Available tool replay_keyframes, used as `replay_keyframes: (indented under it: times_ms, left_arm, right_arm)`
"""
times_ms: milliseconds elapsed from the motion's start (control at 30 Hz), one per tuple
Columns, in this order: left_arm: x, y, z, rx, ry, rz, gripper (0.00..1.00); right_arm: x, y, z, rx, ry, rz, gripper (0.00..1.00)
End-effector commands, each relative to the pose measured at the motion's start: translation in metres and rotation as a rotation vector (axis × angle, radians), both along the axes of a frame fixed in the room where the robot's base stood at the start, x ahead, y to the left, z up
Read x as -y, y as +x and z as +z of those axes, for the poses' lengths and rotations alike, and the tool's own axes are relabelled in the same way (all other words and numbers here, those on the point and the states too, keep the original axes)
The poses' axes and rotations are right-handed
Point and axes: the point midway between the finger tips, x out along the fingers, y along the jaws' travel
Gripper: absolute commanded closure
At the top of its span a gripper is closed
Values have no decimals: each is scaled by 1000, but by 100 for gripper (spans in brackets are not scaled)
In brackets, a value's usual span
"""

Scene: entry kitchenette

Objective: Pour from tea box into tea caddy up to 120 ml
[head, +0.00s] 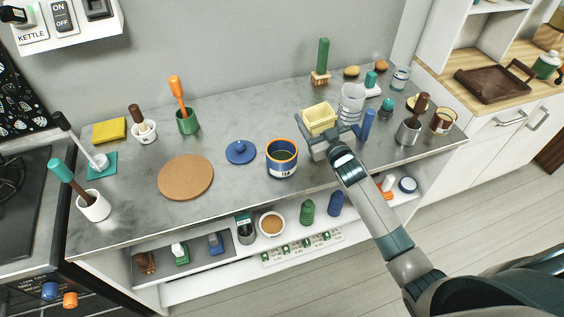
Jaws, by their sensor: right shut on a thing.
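The tea caddy (281,168) is a blue pot with an orange rim and a TEA label. It stands upright and open on the grey counter, and something greenish shows inside. Its blue lid (240,152) appears to lie on the counter to its left. The pale yellow open box (320,117), which I take as the tea box, is at my right gripper (335,137), right of and behind the caddy. It looks roughly upright. My right gripper is shut on it; the fingertips are partly hidden. My left gripper is not in view.
A ribbed clear glass (351,100) stands close right of the yellow box. A grey pot with a brown-handled tool (408,132) is farther right. A round cork mat (186,177) lies left.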

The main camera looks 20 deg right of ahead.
Motion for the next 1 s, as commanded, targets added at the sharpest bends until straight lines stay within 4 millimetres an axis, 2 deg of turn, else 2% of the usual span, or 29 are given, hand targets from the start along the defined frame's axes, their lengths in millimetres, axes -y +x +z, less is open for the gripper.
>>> replay_keyframes:
  times_ms: [467, 1000]
  left_arm:
    - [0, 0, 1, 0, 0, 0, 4]
    - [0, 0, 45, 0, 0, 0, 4]
  right_arm:
    - [0, 0, 2, 1, -3, 0, 61]
    - [0, 0, 51, 2, -4, 0, 61]
